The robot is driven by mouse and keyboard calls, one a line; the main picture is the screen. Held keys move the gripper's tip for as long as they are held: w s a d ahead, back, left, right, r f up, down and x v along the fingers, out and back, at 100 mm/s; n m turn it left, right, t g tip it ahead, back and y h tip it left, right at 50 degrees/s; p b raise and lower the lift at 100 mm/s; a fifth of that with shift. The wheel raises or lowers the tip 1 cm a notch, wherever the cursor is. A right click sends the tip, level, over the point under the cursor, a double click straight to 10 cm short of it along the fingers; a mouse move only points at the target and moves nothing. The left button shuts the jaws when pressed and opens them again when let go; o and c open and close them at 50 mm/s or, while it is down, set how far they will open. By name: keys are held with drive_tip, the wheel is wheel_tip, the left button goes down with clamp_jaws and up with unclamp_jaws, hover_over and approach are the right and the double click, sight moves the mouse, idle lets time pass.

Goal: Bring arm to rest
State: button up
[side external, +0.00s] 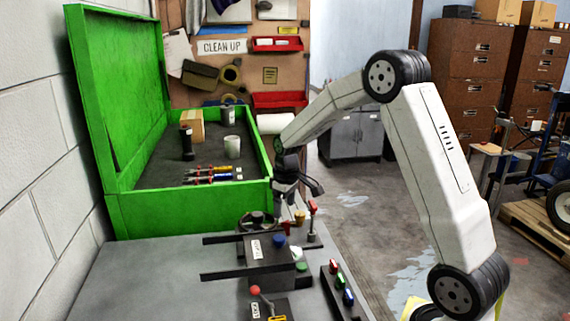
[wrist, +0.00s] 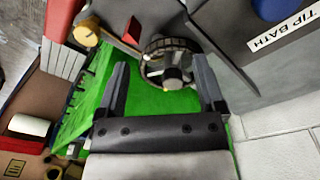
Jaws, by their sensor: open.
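My white arm is raised in an arch in the side view, and its forearm slopes down left to my gripper (side external: 290,192). The gripper hangs over the right edge of the grey workbench (side external: 150,262), close to the control levers, and its fingers are small and partly hidden there. In the wrist view my gripper (wrist: 162,75) is open, with its two dark fingers apart and nothing held between them. A round spoked wheel (wrist: 170,62) shows beyond the gap. I cannot tell whether the gripper touches anything.
A green open-lidded box (side external: 190,212) stands at the back left with bottles and tools inside. A control unit with a blue knob (side external: 279,241), a red-topped lever (side external: 312,208) and a row of colored buttons (side external: 342,282) occupies the bench's right. The bench's left front is clear.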

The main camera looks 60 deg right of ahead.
drive_tip(key=shift+t, duration=0.5)
drive_tip(key=s+a, duration=0.2)
drive_tip(key=a, duration=0.1)
drive_tip(key=s+a, duration=0.2)
drive_tip(key=a, duration=0.2)
drive_tip(key=s+a, duration=0.3)
drive_tip(key=a, duration=0.1)
drive_tip(key=shift+f, duration=0.1)
drive_tip(key=s+a+f, duration=0.2)
drive_tip(key=s+a, duration=0.5)
drive_tip(key=s, duration=0.2)
drive_tip(key=shift+m+t, duration=0.3)
drive_tip(key=shift+r, duration=0.15)
drive_tip(key=shift+w+v, duration=0.65)
drive_tip(key=shift+v, duration=2.25)
drive_tip(key=g, duration=0.3)
hover_over(300, 213)
drive_tip(key=shift+n, duration=0.4)
wheel_tip(300, 213, down, 4)
drive_tip(key=shift+d, duration=0.1)
drive_tip(key=shift+f, duration=4.35)
